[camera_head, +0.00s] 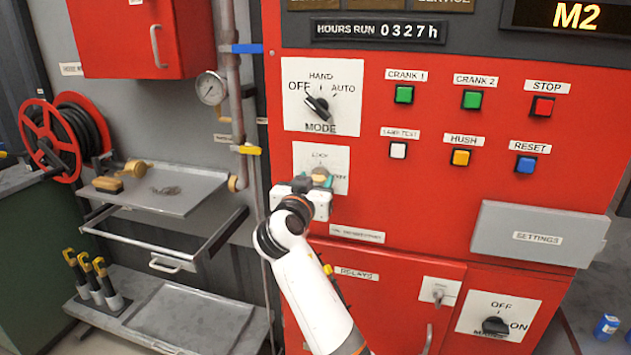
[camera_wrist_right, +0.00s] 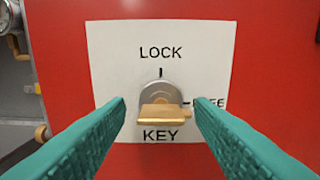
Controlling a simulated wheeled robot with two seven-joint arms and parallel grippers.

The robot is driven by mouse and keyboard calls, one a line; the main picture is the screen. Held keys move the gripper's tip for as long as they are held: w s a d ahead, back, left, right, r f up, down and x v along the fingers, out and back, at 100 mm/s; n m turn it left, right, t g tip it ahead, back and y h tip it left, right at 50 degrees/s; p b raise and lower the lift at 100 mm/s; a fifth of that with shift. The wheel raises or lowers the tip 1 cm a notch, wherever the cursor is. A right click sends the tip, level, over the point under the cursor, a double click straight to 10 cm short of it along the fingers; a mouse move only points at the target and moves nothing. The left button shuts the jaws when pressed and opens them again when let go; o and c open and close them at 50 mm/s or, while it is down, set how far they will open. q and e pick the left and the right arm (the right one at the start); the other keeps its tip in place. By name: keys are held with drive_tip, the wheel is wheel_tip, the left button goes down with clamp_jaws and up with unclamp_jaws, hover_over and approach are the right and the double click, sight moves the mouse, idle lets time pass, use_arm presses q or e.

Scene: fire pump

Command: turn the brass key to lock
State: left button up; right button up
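The brass key (camera_wrist_right: 165,112) sits in a round grey lock on a white plate (camera_wrist_right: 118,62) in the right wrist view. Its flat bow lies level, in line with the FREE mark at the right; the LOCK mark is above. The key also shows small in the head view (camera_head: 320,173). My right gripper (camera_wrist_right: 160,104) is open, with one teal finger on each side of the key and visible gaps between. In the head view, my right gripper (camera_head: 315,184) is in front of the key plate. My left gripper is not in view.
The red panel carries the mode switch (camera_head: 318,106) above the key, with several push buttons to its right. A grey settings box (camera_head: 538,235) juts out at the lower right. A pipe (camera_head: 235,100) and a metal shelf (camera_head: 185,190) are at the left.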

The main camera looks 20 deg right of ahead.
drive_tip(key=c, duration=0.9)
drive_tip(key=shift+c, duration=0.2)
drive_tip(key=shift+n, duration=0.4)
drive_tip(key=n+p, duration=0.2)
drive_tip(key=n, duration=0.2)
drive_tip(key=shift+r, duration=0.2)
drive_tip(key=n+p, duration=0.3)
drive_tip(key=n, duration=0.1)
drive_tip(key=shift+d+n, duration=0.1)
drive_tip(key=shift+n, duration=0.2)
drive_tip(key=n+p, duration=0.3)
drive_tip(key=n, duration=0.1)
drive_tip(key=shift+r, duration=0.1)
drive_tip(key=shift+n+p, duration=1.45)
drive_tip(key=shift+n, duration=0.75)
